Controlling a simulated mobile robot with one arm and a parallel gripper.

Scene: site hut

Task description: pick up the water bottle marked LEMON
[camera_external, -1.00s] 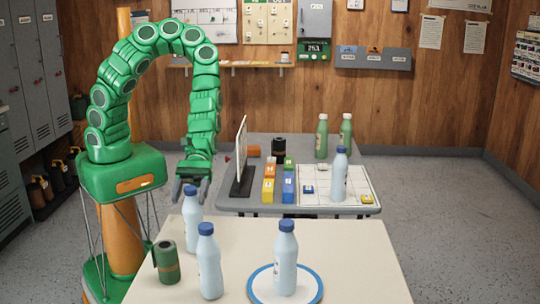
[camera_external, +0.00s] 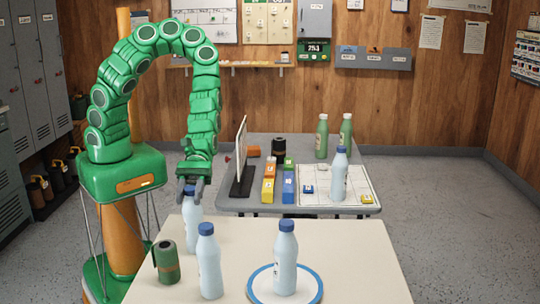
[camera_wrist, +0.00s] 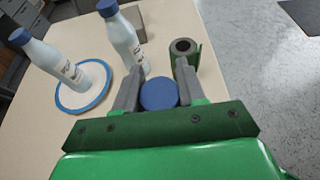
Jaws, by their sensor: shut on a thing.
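Several pale blue water bottles with blue caps stand in view, and I cannot read which one is marked LEMON. My gripper (camera_external: 190,193) is shut on the bottle at the front table's back left (camera_external: 193,230), around its blue cap (camera_wrist: 158,93). The bottle is upright; its body is mostly hidden below the cap in the wrist view. A second bottle (camera_external: 209,262) stands in front of it, and shows in the wrist view too (camera_wrist: 124,40). A third bottle (camera_external: 285,265) stands on a blue-rimmed white disc (camera_external: 316,292). Both have small dark label text, too small to read.
A dark green cylinder (camera_external: 166,262) stands close to the held bottle. The back table (camera_external: 230,203) bears another blue-capped bottle (camera_external: 339,178), two green bottles (camera_external: 321,138), coloured blocks and an upright white panel (camera_external: 241,150). The front table's right side is clear.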

